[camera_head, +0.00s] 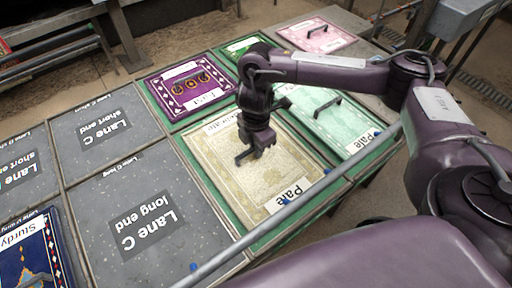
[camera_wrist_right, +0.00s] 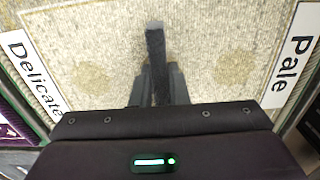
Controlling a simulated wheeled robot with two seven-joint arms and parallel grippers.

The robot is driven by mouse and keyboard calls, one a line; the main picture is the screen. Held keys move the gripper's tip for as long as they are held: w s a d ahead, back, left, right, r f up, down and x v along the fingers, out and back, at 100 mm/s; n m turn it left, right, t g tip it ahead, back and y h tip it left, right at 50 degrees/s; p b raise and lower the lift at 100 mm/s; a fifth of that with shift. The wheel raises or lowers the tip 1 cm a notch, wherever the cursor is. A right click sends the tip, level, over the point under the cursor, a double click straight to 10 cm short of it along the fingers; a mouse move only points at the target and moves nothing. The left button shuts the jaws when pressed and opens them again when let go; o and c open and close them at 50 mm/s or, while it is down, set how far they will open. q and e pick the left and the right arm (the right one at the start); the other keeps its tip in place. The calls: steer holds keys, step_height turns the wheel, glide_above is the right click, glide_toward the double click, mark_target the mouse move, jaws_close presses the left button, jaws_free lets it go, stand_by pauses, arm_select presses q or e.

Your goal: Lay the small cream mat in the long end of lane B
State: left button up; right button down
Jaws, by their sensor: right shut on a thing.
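The cream mat (camera_head: 285,178) has a patterned face and white labels reading "Delicate" and "Pale". It lies over a green-edged bay right of the lane C long end. In the head view I cannot tell whether it rests flat or hangs slightly above. My right gripper (camera_head: 256,150) is over the mat, shut on its dark bar handle. The wrist view shows the handle (camera_wrist_right: 155,45) between the fingers (camera_wrist_right: 157,85), with the mat (camera_wrist_right: 220,40) beneath. No lane B label is visible. My left gripper is not in view.
The lane C long end (camera_head: 90,215) is bare grey. A purple mat (camera_head: 165,85), a mint mat (camera_head: 310,115) and a pink mat (camera_head: 300,38) lie behind and right. A navy mat (camera_head: 30,265) is at lower left. A metal rail (camera_head: 295,208) crosses the front.

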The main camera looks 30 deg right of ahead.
steer(key=shift+r, duration=0.1)
steer(key=c, duration=1.4)
jaws_free()
steer(key=shift+f, duration=0.2)
steer(key=shift+r, duration=0.15)
step_height(320, 180, up, 12)
steer(key=p, duration=0.3)
steer(key=shift+p, duration=0.35)
steer(key=shift+r, duration=0.15)
